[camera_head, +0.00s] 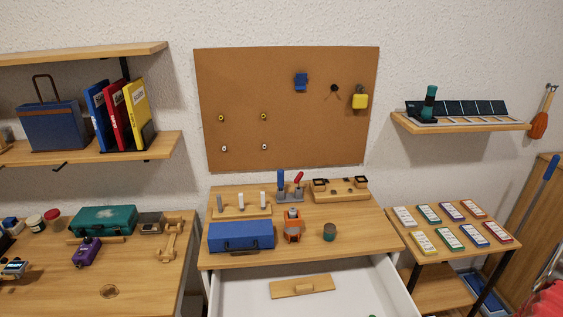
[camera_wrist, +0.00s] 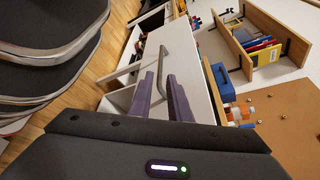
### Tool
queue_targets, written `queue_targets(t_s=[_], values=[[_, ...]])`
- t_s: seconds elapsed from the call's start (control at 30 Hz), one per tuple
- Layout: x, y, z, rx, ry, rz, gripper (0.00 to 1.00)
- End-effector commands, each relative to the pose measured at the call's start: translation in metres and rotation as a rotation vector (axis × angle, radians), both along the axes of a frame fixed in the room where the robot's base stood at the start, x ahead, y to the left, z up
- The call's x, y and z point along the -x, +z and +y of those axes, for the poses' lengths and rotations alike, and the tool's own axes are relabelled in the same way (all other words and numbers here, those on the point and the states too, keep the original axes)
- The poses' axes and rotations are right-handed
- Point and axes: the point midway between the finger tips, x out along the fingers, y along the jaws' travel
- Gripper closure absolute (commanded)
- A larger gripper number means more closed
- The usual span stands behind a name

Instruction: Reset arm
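My gripper (camera_wrist: 162,82) shows in the wrist view as two purple fingers with a gap between them, so it is open. I see nothing held between the fingers. A grey curved bar (camera_wrist: 163,62), like a handle, appears beyond the fingertips; I cannot tell how far off it is. My gripper is not in the head view.
In the head view, an open white drawer (camera_head: 236,292) sticks out below the wooden desk (camera_head: 360,233). A blue toolbox (camera_head: 240,236) and small tools stand on the desk. Card boxes (camera_head: 449,238) cover a side table at right. Dark rounded pads (camera_wrist: 50,75) fill the wrist view's left.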

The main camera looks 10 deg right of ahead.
Motion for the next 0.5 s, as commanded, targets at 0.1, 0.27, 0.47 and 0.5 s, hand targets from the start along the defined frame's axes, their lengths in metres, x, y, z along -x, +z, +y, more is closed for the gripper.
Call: queue_targets(t_s=[0.1,0.27,0.47,0.5], values=[[0.002,-0.004,0.000,-0.002,-0.006,0.056,0.83],[0.017,-0.014,0.005,0.000,0.018,0.179,0.83],[0.040,-0.015,0.008,0.055,0.067,0.321,0.83],[0.042,-0.013,0.007,0.072,0.078,0.340,0.83]])
